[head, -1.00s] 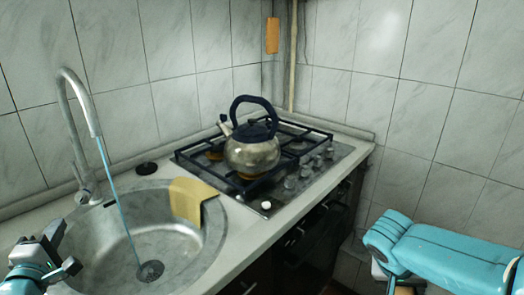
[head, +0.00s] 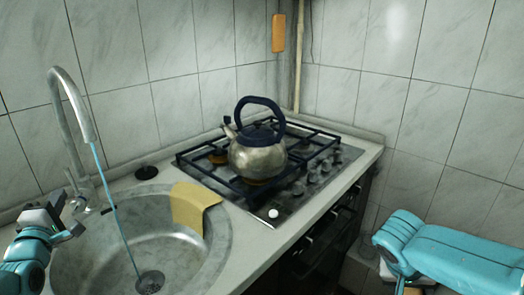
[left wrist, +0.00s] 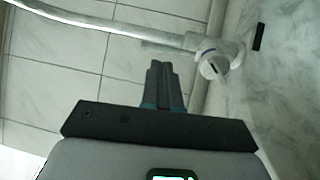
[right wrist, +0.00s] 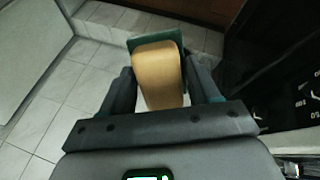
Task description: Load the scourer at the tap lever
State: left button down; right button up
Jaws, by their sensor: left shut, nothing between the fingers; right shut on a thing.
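The scourer (right wrist: 160,75), a tan sponge block with a green face, is held between the fingers of my right gripper (right wrist: 160,95). In the head view only a tan bit (head: 412,291) shows under my right arm, low at the right. The tap (head: 72,110) stands at the left of the sink, and blue water runs from its spout. Its lever (head: 80,204) is at the base and also shows in the left wrist view (left wrist: 214,66). My left gripper (head: 76,231) is shut and empty, just in front of the lever; contact cannot be told.
A tan cloth (head: 192,207) hangs over the rim of the round sink (head: 222,235). A black plug (head: 146,172) lies behind it. A steel kettle (head: 257,155) stands on the gas hob (head: 325,165). The floor is open below my right gripper.

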aim_at(68, 174)
pick_arm(q)
jog(key=x, duration=0.4)
jog(key=shift+w+f+p, duration=0.1)
jog(key=shift+w+p, duration=0.05)
jog(key=shift+p, duration=0.15)
pick_arm(e)
jog(key=shift+w+r, duration=0.15)
jog(key=shift+r, duration=0.2)
pick_arm(q)
jog(key=shift+w, duration=0.25)
jog(key=shift+a, duration=0.1)
jog(key=shift+w, duration=0.1)
jog(key=shift+w+a+r+g+p, duration=0.1)
jog(key=shift+w+r+g+p, duration=0.25)
jog(key=shift+r+p, duration=0.3)
pick_arm(e)
jog(key=shift+r, duration=0.8)
pick_arm(q)
jog(key=shift+w+f, duration=0.15)
jog(key=shift+w, duration=0.2)
jog(key=shift+s+a+b, duration=0.1)
jog(key=shift+b, duration=0.2)
pick_arm(e)
jog(key=shift+s+f, duration=0.3)
pick_arm(q)
jog(key=shift+r, duration=0.3)
pick_arm(e)
jog(key=shift+r, duration=0.1)
